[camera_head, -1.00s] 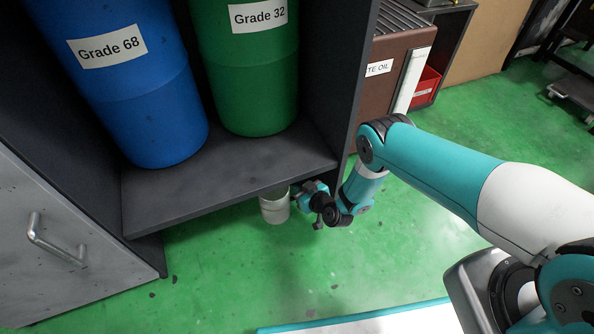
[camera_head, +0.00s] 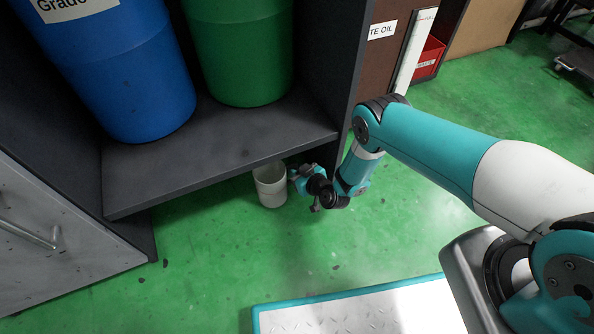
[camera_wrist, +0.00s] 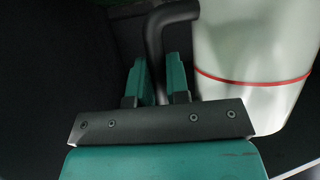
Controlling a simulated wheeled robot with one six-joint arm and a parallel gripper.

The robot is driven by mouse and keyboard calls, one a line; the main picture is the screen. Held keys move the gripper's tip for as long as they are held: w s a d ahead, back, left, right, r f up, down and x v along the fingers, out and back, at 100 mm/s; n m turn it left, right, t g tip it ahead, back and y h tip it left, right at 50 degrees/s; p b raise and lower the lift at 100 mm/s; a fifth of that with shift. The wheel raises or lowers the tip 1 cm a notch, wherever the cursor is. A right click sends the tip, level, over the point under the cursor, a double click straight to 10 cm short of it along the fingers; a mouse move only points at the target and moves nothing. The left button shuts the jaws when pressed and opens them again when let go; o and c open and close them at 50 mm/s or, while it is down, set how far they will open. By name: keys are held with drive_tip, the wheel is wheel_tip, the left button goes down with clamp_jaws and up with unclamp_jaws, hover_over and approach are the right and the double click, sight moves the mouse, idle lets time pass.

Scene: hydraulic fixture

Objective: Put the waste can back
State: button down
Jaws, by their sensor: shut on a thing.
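The waste can (camera_head: 270,187) is a small white open-topped cylinder low by the green floor, just at the front edge of the shelf. In the wrist view the can (camera_wrist: 250,60) is pale with a red band and fills the upper right. A black bent handle (camera_wrist: 156,40) at its left runs down between the two green fingers. My gripper (camera_wrist: 159,75) is shut on this handle, with the can beside the fingers. In the head view my gripper (camera_head: 294,174) is at the can's right side. Whether the can's base touches the floor is hard to tell.
A dark shelf (camera_head: 220,155) bears a blue drum (camera_head: 140,80) and a green drum (camera_head: 240,50) above and behind the can. A grey cabinet door (camera_head: 50,240) stands at left. A brown oil unit (camera_head: 380,55) and red bin (camera_head: 430,57) are behind. Green floor lies open at right.

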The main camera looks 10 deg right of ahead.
drive_tip(key=shift+f+b, duration=0.45)
drive_tip(key=shift+f, duration=0.2)
idle(0.3)
drive_tip(key=c, duration=1)
unclamp_jaws()
